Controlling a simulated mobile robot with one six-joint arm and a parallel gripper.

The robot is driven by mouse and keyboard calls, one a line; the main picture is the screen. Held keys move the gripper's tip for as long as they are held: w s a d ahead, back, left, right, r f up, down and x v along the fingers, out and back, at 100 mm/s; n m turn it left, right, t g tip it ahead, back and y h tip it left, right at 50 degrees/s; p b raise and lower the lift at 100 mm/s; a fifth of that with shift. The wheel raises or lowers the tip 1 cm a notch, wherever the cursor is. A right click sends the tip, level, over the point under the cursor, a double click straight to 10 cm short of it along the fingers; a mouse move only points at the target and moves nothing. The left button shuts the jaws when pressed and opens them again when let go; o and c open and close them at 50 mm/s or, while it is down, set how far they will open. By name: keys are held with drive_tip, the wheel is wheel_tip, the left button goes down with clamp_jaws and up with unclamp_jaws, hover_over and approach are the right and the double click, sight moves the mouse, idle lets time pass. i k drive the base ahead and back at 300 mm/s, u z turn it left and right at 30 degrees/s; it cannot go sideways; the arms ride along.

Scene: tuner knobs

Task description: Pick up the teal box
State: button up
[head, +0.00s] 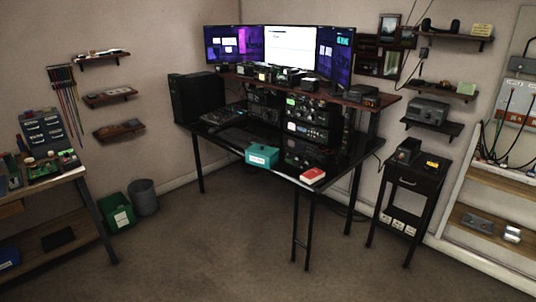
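The teal box (262,156) sits at the front edge of the black corner desk (225,137), left of a red box or book. It has a pale label on its front face. My gripper is not in view, and nothing is seen touching the teal box.
A red and white item (312,175) lies right of the teal box, with stacked radio units (305,132) behind. A green bin (117,212) and a grey bin (144,197) stand on the floor at left. The carpet (215,255) before the desk is clear. A small black side table (413,187) stands at right.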

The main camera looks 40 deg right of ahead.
sight(259, 160)
drive_tip(key=k, duration=0.2)
drive_tip(key=z, duration=0.25)
drive_tip(key=i, duration=1.7)
drive_tip(key=u, duration=0.25)
